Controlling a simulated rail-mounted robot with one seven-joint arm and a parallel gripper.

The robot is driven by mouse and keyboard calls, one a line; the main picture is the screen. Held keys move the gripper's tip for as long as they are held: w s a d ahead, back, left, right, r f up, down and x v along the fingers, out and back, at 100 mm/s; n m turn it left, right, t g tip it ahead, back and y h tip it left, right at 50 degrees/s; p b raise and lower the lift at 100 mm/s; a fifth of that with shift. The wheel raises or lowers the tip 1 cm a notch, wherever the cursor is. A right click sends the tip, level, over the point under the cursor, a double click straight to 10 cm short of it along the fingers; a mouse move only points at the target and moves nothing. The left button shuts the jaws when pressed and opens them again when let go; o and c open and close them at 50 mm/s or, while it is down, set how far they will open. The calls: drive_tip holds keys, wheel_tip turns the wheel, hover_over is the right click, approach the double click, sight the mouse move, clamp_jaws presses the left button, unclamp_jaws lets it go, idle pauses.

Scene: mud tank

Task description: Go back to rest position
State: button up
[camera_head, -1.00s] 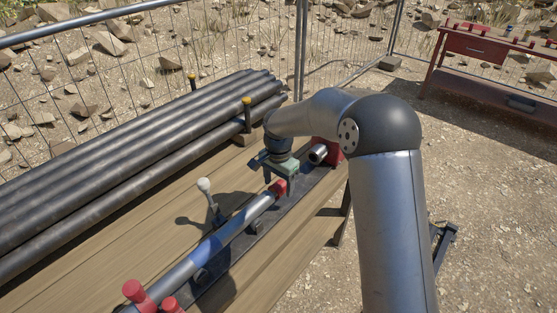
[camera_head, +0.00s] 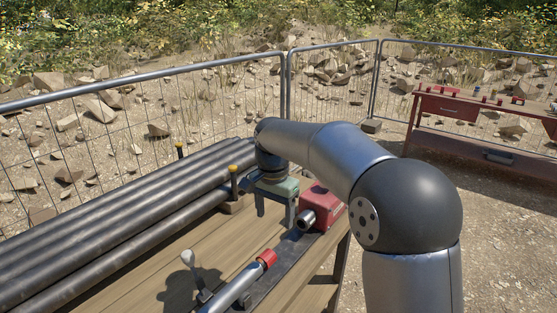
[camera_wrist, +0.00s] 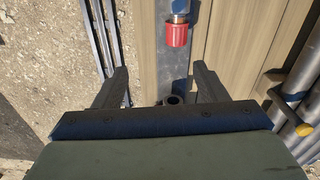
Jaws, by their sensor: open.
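My gripper (camera_head: 276,208) is open above the wooden workbench, with its green body and two dark fingers pointing down. It is just left of a red box with a short metal tube. In the wrist view, my gripper's fingers (camera_wrist: 161,78) are spread with nothing between them at their tips. A metal pipe (camera_head: 236,288) with a red collar (camera_head: 267,259) lies along the bench, apart from the gripper. The red collar also shows in the wrist view (camera_wrist: 177,36), beyond the fingers.
The red box (camera_head: 322,205) with its tube (camera_head: 306,219) stands close to the gripper. Dark pipes (camera_head: 120,220) are stacked at left beside yellow-topped posts (camera_head: 233,180). A white-knobbed lever (camera_head: 188,258) stands near the pipe. A wire fence (camera_head: 330,75) and red table (camera_head: 470,108) are behind.

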drive_tip(key=s+d+n, duration=0.3)
drive_tip(key=s+d, duration=0.8)
drive_tip(key=s, duration=0.2)
drive_tip(key=s+d+f+n, duration=0.1)
drive_tip(key=s+d+f, duration=0.2)
drive_tip(key=s, duration=0.5)
drive_tip(key=s+d+f+n, duration=0.2)
drive_tip(key=s+d+f, duration=0.2)
drive_tip(key=s, duration=0.4)
drive_tip(key=shift+s+f, duration=0.15)
drive_tip(key=shift+s, duration=0.15)
